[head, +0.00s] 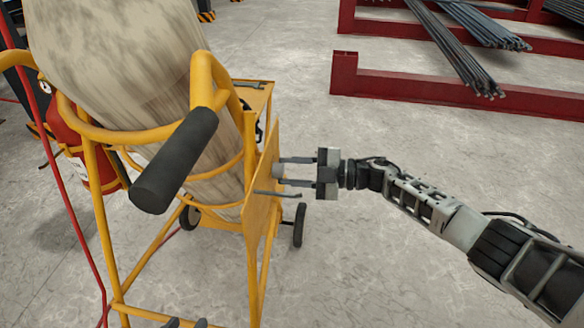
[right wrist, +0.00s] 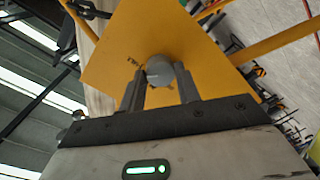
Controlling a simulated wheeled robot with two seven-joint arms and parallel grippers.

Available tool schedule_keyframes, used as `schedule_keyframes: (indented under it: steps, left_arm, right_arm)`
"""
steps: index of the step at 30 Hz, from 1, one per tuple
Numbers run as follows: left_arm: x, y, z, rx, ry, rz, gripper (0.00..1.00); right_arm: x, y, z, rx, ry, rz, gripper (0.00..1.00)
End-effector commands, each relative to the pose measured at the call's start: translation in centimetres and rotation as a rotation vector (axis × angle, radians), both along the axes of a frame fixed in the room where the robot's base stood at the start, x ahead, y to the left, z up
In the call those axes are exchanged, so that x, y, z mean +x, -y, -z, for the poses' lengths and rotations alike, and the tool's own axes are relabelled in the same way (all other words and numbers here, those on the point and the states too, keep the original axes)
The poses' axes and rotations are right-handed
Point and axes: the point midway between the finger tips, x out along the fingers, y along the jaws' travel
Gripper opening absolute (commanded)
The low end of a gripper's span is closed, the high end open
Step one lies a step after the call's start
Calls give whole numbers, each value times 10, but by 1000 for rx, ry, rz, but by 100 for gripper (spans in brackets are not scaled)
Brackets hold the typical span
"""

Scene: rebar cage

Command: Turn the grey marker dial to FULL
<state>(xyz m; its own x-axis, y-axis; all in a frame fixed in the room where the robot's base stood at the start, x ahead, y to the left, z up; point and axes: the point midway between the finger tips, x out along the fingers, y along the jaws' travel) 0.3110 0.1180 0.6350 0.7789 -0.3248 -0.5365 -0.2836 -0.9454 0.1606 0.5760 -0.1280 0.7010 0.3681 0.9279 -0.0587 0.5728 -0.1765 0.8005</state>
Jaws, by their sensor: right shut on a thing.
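The grey marker dial (right wrist: 159,70) is a round knob on a yellow panel (right wrist: 200,40); the panel stands nearly edge-on in the head view (head: 262,205). My right gripper (right wrist: 160,88) has one finger on each side of the dial and is shut on it. In the head view my right gripper (head: 282,171) reaches the panel from the right, with the dial (head: 278,171) between its fingertips. Small dark lettering shows beside the dial, too small to read, so its setting is unclear.
A yellow tubular frame (head: 100,220) carries a large mottled cylinder (head: 110,60) and a dark padded handle (head: 175,160). Red racks (head: 440,95) hold rebar (head: 455,50) behind.

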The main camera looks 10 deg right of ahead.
Motion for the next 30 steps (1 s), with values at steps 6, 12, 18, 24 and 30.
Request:
schedule_keyframes:
  steps: [6,12,18,24,30]
  left_arm:
    - [0,-1,-8,0,12,-3,38]
    - [-1,-1,-10,-1,14,-5,38]
    - [-3,-2,-9,-1,9,-6,38]
    - [-3,-2,-9,1,10,-7,38]
    - [-3,-2,-8,1,8,-6,38]
  right_arm:
    - [-1,1,1,47,-121,-2,10]
    - [-1,0,1,75,-184,-1,10]
    - [-1,1,2,85,-208,-1,10]
    - [-1,1,2,87,-211,-1,10]
    - [0,0,2,87,-211,-1,38]
